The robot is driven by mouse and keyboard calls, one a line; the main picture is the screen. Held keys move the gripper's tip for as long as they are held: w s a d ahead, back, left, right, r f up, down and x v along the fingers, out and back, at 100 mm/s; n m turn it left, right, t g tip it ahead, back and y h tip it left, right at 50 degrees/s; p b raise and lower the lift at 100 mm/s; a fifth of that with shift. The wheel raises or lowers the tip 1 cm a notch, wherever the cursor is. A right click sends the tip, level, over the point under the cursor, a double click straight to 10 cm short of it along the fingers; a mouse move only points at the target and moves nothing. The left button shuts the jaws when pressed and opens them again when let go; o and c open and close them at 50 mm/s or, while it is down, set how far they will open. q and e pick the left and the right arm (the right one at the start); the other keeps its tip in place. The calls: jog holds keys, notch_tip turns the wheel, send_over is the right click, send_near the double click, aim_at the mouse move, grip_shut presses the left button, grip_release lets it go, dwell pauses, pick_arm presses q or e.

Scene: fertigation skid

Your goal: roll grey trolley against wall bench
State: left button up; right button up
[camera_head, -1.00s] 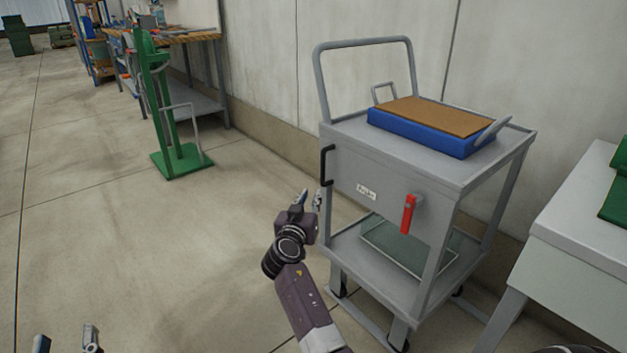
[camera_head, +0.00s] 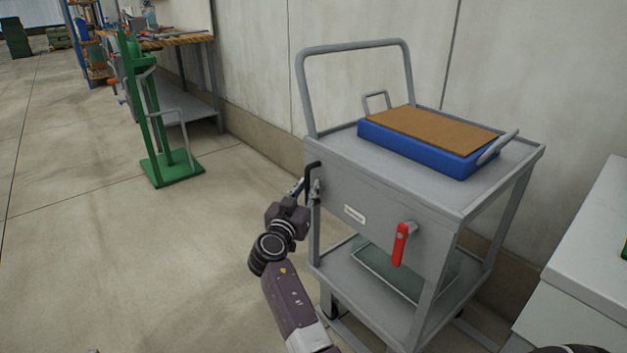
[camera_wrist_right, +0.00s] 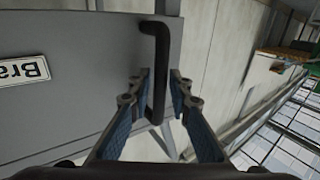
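The grey trolley (camera_head: 405,190) stands at the right by the wall, with a hoop push handle on top, a black side handle (camera_head: 311,183) and a red lever (camera_head: 401,243). My right gripper (camera_head: 306,188) is at the black handle. In the right wrist view its two fingers (camera_wrist_right: 158,82) are open, one on each side of the black handle (camera_wrist_right: 157,65); contact is not clear. The wall bench (camera_head: 185,42) with a wooden top stands against the wall at the back left. Only a sliver of my left gripper (camera_head: 93,350) shows at the bottom edge.
A blue tray with a brown top (camera_head: 430,140) lies on the trolley, and a glass-like tray (camera_head: 400,272) on its lower shelf. A green stand (camera_head: 165,165) stands on the floor before the bench. A white table (camera_head: 590,235) is at the right. Floor at the left is clear.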

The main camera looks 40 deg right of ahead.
pick_arm(q)
jog(key=shift+w+d+f, duration=0.1)
jog(key=shift+d+f, duration=0.05)
jog(key=shift+f, duration=0.15)
pick_arm(e)
jog(key=shift+w+d, duration=0.1)
jog(key=shift+c, duration=0.4)
grip_shut()
